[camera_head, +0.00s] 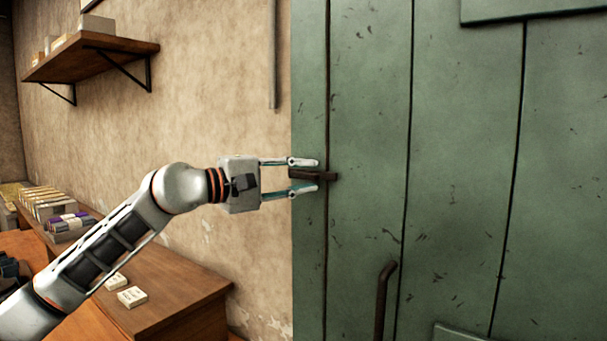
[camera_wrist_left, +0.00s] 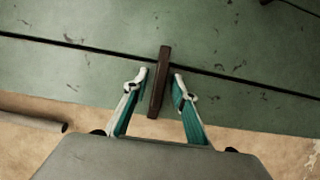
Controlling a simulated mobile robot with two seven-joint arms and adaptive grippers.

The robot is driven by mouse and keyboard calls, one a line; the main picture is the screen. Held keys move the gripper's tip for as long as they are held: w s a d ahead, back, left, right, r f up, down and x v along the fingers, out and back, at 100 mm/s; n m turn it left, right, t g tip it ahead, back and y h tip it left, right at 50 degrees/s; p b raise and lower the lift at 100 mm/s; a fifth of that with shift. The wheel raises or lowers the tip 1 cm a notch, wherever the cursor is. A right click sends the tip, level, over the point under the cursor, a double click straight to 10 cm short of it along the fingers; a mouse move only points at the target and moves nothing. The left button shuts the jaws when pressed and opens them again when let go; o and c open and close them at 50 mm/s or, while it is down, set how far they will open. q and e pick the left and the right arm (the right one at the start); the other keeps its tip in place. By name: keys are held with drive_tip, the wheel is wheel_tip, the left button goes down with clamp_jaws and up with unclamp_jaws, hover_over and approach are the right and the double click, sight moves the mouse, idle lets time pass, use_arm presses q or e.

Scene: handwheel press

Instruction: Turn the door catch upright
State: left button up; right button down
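The door catch (camera_head: 318,175) is a dark brown bar on the green door (camera_head: 370,120). It lies about level across the gap near the door's left edge. My left gripper (camera_head: 304,175) is open, with one finger above the catch and one below it. In the left wrist view, the catch (camera_wrist_left: 160,82) stands between the two fingertips (camera_wrist_left: 160,78), with a gap visible on each side. My right gripper is in neither view.
A dark curved handle (camera_head: 383,300) is on the door below and right of the catch. A wooden table (camera_head: 170,290) with small boxes is at lower left. A wall shelf (camera_head: 95,55) is at upper left. A grey pipe (camera_head: 273,55) runs down the wall above my gripper.

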use_arm(q)
clamp_jaws()
